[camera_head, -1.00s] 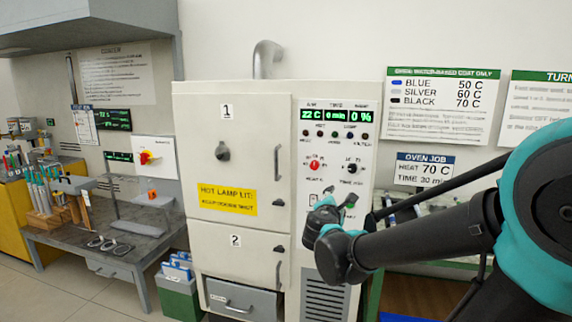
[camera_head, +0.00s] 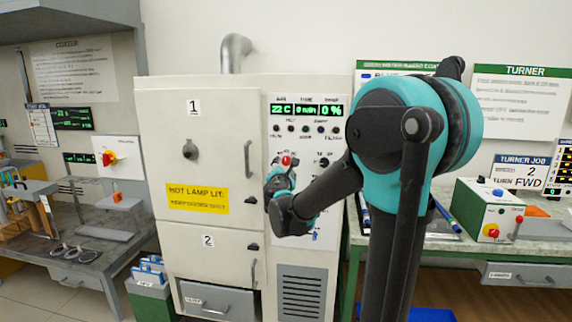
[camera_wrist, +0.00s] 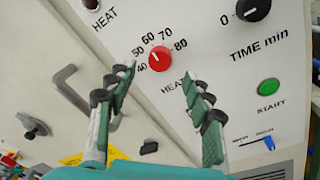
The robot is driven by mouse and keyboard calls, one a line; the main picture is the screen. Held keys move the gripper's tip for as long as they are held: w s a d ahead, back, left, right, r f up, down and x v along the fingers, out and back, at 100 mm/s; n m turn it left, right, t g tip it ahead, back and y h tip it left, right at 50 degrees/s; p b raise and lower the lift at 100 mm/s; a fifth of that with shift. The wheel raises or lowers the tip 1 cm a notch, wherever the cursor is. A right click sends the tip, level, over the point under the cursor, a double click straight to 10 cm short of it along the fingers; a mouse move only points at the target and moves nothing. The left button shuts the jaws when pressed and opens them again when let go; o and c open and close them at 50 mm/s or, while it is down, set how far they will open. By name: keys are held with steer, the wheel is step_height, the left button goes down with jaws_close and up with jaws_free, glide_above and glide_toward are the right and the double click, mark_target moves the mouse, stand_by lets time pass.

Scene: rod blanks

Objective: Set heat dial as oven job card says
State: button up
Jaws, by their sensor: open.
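The red heat dial (camera_wrist: 159,59) is on the oven's white control panel, ringed by marks from 40 to 80. Its exact setting is hard to read. In the head view the dial (camera_head: 287,160) shows just above my gripper (camera_head: 282,178). In the wrist view my gripper (camera_wrist: 158,88) is open and empty, its fingers apart below the dial and either side of its line. I cannot tell how far they are from the panel. The oven job card is hidden behind my arm now; earlier it read HEAT 70 C, TIME 30 min.
The black time dial (camera_wrist: 253,9) and green start button (camera_wrist: 268,87) are right of the heat dial. A blue-handled slider (camera_wrist: 268,142) is below. The oven display (camera_head: 307,110) reads 22 C, 0 min, 0 %. A door handle (camera_wrist: 70,90) sticks out at left.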

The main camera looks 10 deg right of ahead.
mark_target(287, 161)
steer(key=x, duration=0.6)
steer(key=shift+d, duration=0.1)
steer(key=shift+s, duration=0.1)
steer(key=c, duration=1.2)
